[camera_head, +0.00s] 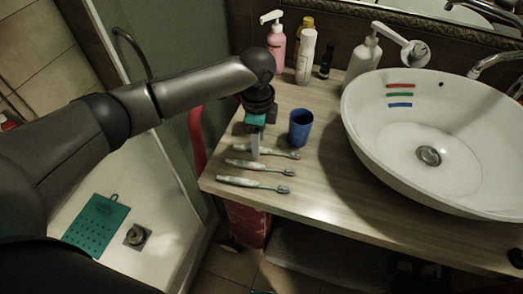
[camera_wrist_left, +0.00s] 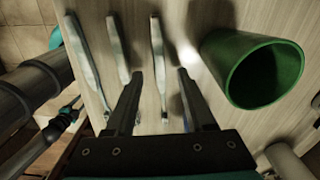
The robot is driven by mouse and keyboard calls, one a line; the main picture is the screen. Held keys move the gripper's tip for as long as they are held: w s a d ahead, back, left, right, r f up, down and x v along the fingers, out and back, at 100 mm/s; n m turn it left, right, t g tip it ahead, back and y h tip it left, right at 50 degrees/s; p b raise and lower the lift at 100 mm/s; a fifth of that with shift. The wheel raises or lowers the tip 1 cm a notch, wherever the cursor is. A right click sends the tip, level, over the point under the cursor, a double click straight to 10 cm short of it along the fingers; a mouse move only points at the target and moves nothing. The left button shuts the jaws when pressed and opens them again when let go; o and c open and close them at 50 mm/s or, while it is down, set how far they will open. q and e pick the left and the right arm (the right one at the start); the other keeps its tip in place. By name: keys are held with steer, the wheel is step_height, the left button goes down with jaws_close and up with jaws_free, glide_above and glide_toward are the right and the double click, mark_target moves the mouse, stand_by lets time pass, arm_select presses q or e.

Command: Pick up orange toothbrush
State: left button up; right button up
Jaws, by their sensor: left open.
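Three pale toothbrushes lie side by side on the wooden counter: a back one (camera_head: 280,153), a middle one (camera_head: 262,167) and a front one (camera_head: 250,184). None reads clearly as orange in the head view. My left gripper (camera_head: 254,153) points down over the back toothbrush and partly hides it. In the left wrist view, my open left gripper (camera_wrist_left: 159,74) has its fingers on either side of one toothbrush (camera_wrist_left: 158,50), which shows a small reddish mark near its far end. Whether the fingers touch it I cannot tell. My right gripper is not in view.
A cup (camera_head: 300,127), blue in the head view and green in the left wrist view (camera_wrist_left: 240,50), stands close right of the gripper. A white basin (camera_head: 370,130) fills the right. Bottles, including a pink one (camera_head: 276,48), stand behind. The counter's front is clear.

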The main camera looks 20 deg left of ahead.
arm_select(q)
steer(key=shift+f, duration=0.75)
steer(key=shift+c, duration=0.4)
jaws_close()
